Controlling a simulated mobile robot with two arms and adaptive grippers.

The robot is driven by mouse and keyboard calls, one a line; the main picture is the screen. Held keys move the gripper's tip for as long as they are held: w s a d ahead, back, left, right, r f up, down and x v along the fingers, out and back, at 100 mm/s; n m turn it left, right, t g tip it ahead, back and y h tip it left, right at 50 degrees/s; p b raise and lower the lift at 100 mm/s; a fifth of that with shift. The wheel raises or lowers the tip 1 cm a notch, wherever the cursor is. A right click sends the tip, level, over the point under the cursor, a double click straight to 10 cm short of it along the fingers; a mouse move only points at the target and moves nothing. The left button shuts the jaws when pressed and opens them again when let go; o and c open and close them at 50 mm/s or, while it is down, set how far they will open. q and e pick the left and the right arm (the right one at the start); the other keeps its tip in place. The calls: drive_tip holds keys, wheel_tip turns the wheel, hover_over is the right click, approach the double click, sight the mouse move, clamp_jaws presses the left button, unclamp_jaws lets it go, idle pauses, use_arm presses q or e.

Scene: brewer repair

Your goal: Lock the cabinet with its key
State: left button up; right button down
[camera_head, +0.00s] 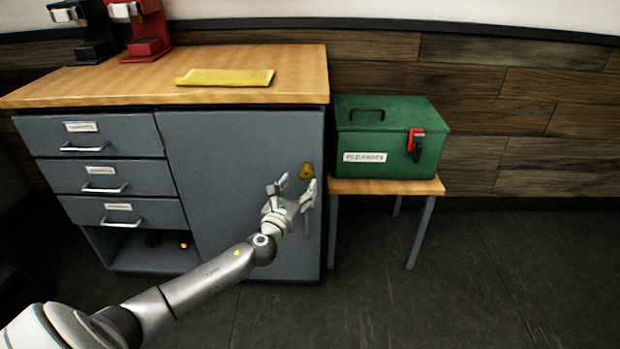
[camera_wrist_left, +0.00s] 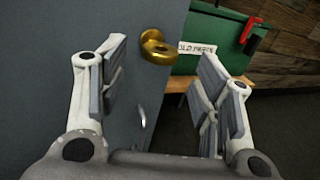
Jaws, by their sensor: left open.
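The grey cabinet (camera_head: 235,150) has a large door on its right side, which looks shut. A brass key (camera_head: 306,171) sits at the door's right edge, in the lock as far as I can see. In the left wrist view the brass key (camera_wrist_left: 156,47) shows its rounded bow, standing out from the door face. My left gripper (camera_head: 294,187) is open in front of the door, just below the key. In the left wrist view the fingers (camera_wrist_left: 160,85) are wide apart and empty, with the key beyond them. My right gripper is not in view.
A green toolbox (camera_head: 400,145) with a red latch stands on a small wooden table (camera_head: 420,186) right of the cabinet. A yellow cloth (camera_head: 225,77) and red and black machines are on the cabinet top. Drawers (camera_head: 92,147) are at left. The floor in front is clear.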

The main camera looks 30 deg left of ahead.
sight(304, 179)
use_arm(q)
drive_tip(key=b+x, duration=0.1)
drive_tip(key=x, duration=0.5)
drive_tip(key=shift+w+f, duration=0.1)
drive_tip(key=shift+w, duration=0.15)
drive_tip(key=c, duration=1.1)
drive_tip(key=shift+o, duration=0.2)
